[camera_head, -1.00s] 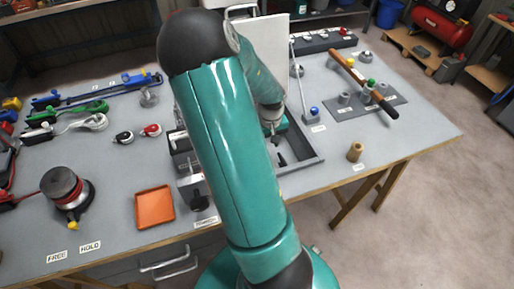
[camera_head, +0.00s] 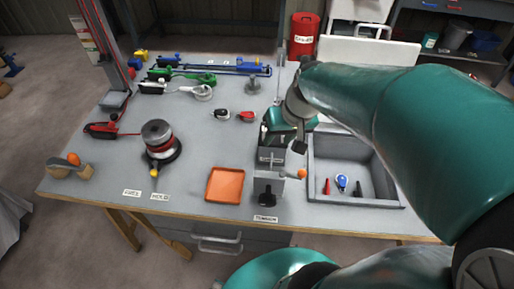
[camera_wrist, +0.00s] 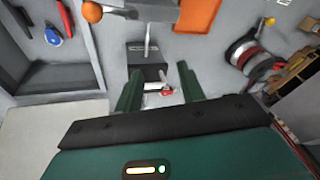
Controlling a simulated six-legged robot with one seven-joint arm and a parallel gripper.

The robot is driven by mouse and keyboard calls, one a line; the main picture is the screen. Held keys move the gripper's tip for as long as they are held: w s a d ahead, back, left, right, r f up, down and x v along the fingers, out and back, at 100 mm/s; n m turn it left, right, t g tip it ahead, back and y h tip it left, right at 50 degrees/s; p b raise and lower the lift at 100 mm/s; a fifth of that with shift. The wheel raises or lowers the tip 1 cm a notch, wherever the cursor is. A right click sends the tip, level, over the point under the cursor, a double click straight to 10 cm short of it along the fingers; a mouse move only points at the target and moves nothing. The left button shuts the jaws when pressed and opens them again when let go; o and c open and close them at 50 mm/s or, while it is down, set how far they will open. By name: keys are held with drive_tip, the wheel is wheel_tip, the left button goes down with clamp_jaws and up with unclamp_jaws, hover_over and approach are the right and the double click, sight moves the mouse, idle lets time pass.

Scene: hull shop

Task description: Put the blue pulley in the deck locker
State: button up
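The blue pulley (camera_head: 342,182) lies on the floor of the grey open-topped deck locker (camera_head: 397,200), between a red tool (camera_head: 326,185) and a dark one (camera_head: 358,188). It also shows at upper left in the wrist view (camera_wrist: 53,38). The locker's pale lid (camera_head: 368,54) stands raised at the back. My gripper (camera_wrist: 160,84) is open, its two green fingers apart with nothing held between them. In the head view it is above the table near the locker's left side, its fingers hard to make out.
A dark tension device (camera_head: 268,187) with an orange ball on its handle (camera_head: 301,173) stands left of the locker. An orange tray (camera_head: 225,184), a red winch drum (camera_head: 158,139), and white and red pulleys (camera_head: 247,116) are further left.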

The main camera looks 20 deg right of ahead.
drive_tip(key=s+a+r+n+t+h, duration=0.1)
drive_tip(key=s+a+r+n+t, duration=0.1)
drive_tip(key=s+a+r, duration=0.5)
drive_tip(key=shift+s+a+r+h, duration=0.35)
drive_tip(key=shift+a+r, duration=0.1)
drive_tip(key=shift+a, duration=0.7)
drive_tip(key=shift+d, duration=0.1)
